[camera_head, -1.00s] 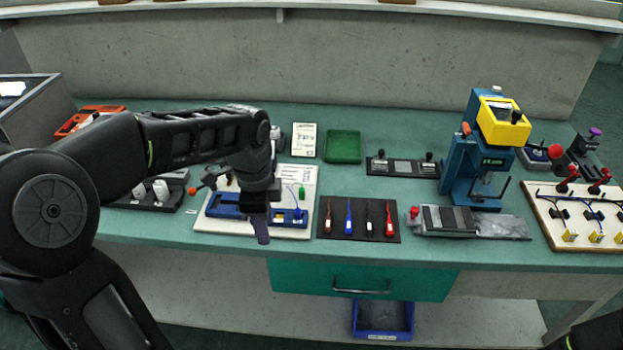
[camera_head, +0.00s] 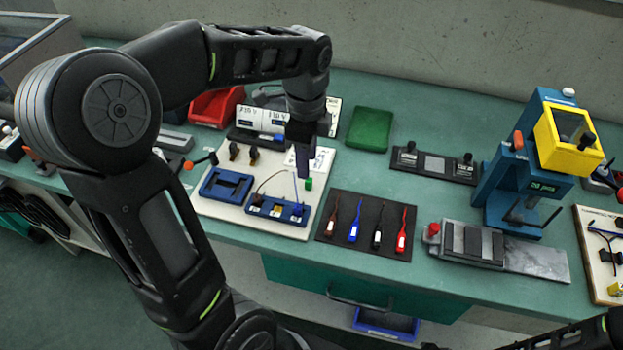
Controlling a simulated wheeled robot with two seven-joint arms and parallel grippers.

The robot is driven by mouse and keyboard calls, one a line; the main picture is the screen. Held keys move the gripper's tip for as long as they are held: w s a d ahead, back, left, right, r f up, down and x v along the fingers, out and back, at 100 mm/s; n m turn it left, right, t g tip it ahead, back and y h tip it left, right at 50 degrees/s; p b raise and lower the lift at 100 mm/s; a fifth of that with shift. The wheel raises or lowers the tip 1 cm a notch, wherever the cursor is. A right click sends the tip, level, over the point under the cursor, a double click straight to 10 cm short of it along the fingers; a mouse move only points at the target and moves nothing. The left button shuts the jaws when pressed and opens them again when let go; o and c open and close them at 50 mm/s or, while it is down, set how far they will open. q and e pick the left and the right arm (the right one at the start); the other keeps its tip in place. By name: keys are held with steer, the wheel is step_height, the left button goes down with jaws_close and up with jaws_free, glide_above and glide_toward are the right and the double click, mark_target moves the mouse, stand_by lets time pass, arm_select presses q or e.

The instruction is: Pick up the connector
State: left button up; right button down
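A small green block, which looks like the connector (camera_head: 308,184), is on the right part of the white board (camera_head: 225,209). My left gripper (camera_head: 303,174) points down right beside it, and its fingertips overlap the connector's left side in the picture. I cannot tell whether the fingers touch it or how far apart they are. A blue holder (camera_head: 277,208) with wires sits at the board's front, and a blue frame (camera_head: 226,186) lies to its left. My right gripper is not in view; only a dark part of my arm shows at the bottom right.
A dark mat (camera_head: 367,226) with several coloured tools lies right of the board. A green tray (camera_head: 370,129) is behind it. A blue press (camera_head: 525,170) with a yellow head stands at the right, behind a grey metal fixture (camera_head: 485,246). A red bin (camera_head: 215,106) stands behind the board.

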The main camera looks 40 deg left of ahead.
mark_target(309, 184)
arm_select(q)
steer(key=shift+w+f, duration=0.1)
steer(key=shift+f, duration=1.2)
steer(key=shift+w+a+f, duration=0.1)
steer(key=shift+w+f, duration=0.05)
steer(key=shift+f, duration=1.2)
steer(key=shift+w+f, duration=0.1)
steer(key=shift+f, duration=1.2)
jaws_close()
